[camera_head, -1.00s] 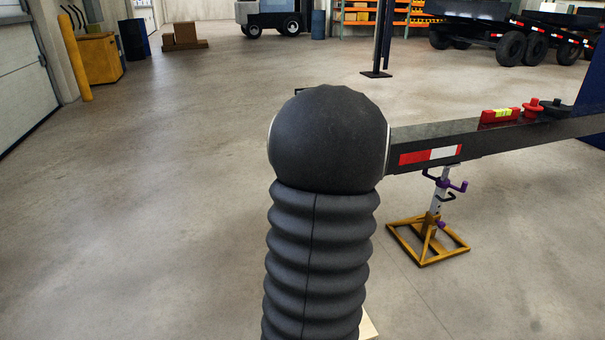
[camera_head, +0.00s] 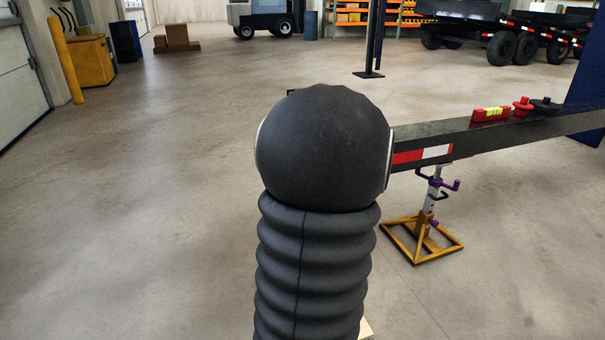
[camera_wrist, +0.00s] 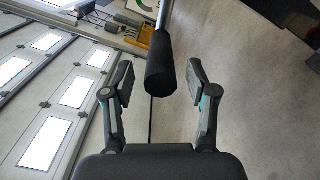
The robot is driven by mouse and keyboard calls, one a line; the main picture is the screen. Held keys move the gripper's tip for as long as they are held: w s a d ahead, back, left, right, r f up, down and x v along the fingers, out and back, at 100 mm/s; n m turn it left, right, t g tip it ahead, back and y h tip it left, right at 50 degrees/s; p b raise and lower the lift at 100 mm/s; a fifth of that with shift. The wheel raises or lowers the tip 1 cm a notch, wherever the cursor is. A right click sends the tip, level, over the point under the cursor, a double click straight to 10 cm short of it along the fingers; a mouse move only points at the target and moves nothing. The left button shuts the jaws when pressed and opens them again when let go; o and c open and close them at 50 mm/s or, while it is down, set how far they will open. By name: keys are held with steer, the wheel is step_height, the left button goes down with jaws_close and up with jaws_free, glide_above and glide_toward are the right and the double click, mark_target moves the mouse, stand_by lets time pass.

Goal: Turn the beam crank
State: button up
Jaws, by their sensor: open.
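In the wrist view my gripper (camera_wrist: 162,82) is open, with one finger on each side. A black cylindrical grip (camera_wrist: 161,66) on a thin metal rod (camera_wrist: 165,14) lies between and just beyond the fingertips. Gaps show between the grip and both fingers, and nothing is held. I take this for the crank handle; how it joins the beam is out of view. In the head view the dark beam (camera_head: 480,137) with red and white tape runs right from behind my arm. My gripper and the grip do not show there.
A yellow-footed stand (camera_head: 421,237) with purple handles is under the beam. A red level (camera_head: 491,114), a red knob (camera_head: 523,104) and a black knob (camera_head: 545,105) are on top. A yellow bin (camera_head: 86,62) stands far left. The floor at left is clear.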

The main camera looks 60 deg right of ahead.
steer(key=v, duration=0.7)
steer(key=shift+s, duration=0.3)
